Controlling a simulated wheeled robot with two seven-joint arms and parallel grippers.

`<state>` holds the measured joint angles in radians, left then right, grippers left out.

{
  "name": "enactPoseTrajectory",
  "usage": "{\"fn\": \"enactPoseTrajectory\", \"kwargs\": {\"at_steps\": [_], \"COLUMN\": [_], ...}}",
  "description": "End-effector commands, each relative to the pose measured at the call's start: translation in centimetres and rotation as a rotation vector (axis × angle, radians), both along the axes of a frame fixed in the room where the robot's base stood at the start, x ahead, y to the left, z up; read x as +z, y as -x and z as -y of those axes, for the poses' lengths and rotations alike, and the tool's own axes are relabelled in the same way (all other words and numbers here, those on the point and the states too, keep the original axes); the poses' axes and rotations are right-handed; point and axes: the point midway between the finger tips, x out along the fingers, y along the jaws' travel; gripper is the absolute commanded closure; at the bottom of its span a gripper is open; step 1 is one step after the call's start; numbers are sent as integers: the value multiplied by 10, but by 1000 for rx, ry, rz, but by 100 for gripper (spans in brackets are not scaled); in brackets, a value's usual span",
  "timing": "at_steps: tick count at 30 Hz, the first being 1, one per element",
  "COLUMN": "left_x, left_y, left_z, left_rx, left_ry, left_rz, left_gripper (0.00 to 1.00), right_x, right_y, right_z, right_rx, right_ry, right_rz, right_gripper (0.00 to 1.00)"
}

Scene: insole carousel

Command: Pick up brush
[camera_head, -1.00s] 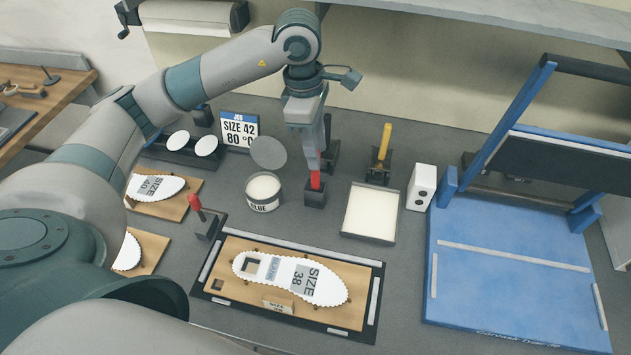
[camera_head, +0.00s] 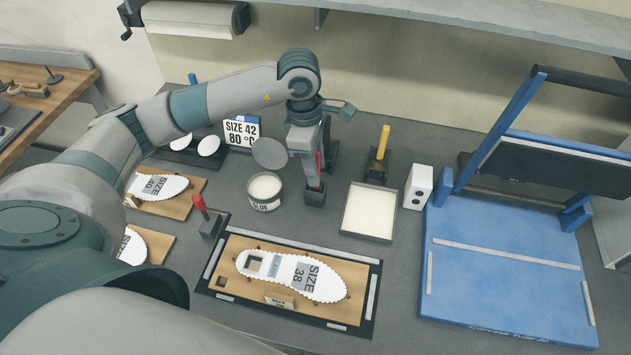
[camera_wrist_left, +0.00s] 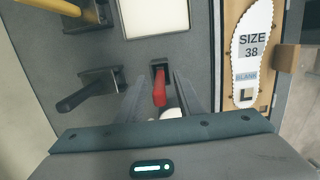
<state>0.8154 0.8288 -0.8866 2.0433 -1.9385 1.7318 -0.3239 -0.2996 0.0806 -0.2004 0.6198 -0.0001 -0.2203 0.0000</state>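The brush shows as a red handle (camera_head: 319,168) standing in a small dark holder (camera_head: 314,195), right of the glue pot. Its lower part is hidden in the holder. My left gripper (camera_head: 311,176) is low over the holder, with the red handle beside its near finger. In the left wrist view the red handle (camera_wrist_left: 160,92) lies between the two spread fingers of my left gripper (camera_wrist_left: 160,95), with gaps on both sides. The gripper is open and not closed on the handle. My right gripper is not in view.
The glue pot (camera_head: 265,190) stands close left of the holder, its round lid (camera_head: 269,153) tilted behind. A white tray (camera_head: 369,212) lies to the right. A yellow-handled tool (camera_head: 383,142) stands behind it. A board with a size 38 insole (camera_head: 291,275) lies in front.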

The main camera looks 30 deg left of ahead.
Motion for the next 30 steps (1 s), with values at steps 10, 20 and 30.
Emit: {"fn": "enactPoseTrajectory", "kwargs": {"at_steps": [10, 20, 30], "left_x": [0, 2, 32], "left_y": [0, 0, -1], "left_z": [0, 0, 0], "left_rx": [0, 0, 0], "left_ry": [0, 1, 1], "left_rz": [0, 1, 5], "left_gripper": [100, 100, 100], "right_x": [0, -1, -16], "right_y": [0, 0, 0], "right_z": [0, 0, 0], "right_rx": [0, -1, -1], "right_ry": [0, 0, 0], "right_rz": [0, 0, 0], "right_gripper": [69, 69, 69]}}
